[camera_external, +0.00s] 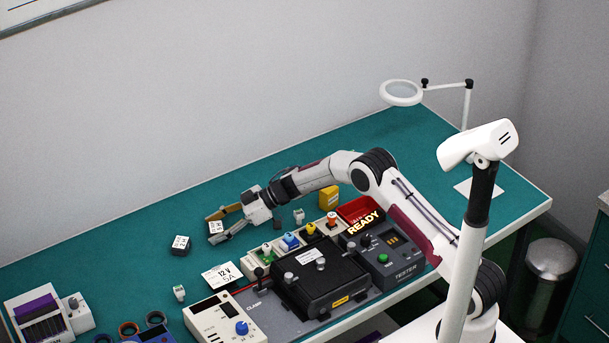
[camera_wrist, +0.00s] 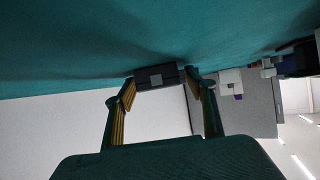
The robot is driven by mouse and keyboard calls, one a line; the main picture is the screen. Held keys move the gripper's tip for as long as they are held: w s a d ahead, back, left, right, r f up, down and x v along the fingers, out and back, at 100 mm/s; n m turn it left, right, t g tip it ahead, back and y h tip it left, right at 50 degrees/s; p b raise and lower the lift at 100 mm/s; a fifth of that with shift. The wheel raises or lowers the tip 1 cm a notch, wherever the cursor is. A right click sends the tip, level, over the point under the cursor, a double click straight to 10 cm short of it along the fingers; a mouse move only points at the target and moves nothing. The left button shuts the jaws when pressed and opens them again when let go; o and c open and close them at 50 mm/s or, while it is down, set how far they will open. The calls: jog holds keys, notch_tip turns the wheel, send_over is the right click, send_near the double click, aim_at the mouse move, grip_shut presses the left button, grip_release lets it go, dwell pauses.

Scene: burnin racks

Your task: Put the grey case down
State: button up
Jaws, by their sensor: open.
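My gripper (camera_external: 212,229) is open, low over the green table, reaching left. A small grey case with a white label (camera_external: 216,227) is between its two fingers in the external view. In the wrist view my gripper (camera_wrist: 161,86) has its fingers spread, with the dark grey case (camera_wrist: 157,77) between or just past the tips. The case appears to rest on the green mat. Whether either finger touches it is hard to tell.
A 12 V card (camera_external: 222,276) lies in front. The tester (camera_external: 385,258) and a black fixture (camera_external: 322,280) are at the right front. The left back table is clear.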

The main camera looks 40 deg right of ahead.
aim_at(216, 227)
jog(key=shift+r, duration=0.1)
jog(key=shift+r, duration=0.1)
jog(key=shift+s+d+r, duration=0.15)
jog(key=shift+d+r, duration=0.15)
jog(key=shift+d, duration=0.3)
jog(key=shift+v, duration=0.9)
notch_tip(216, 227, up, 5)
jog(key=shift+a+f, duration=0.1)
jog(key=shift+r, duration=1)
jog(key=shift+r, duration=0.1)
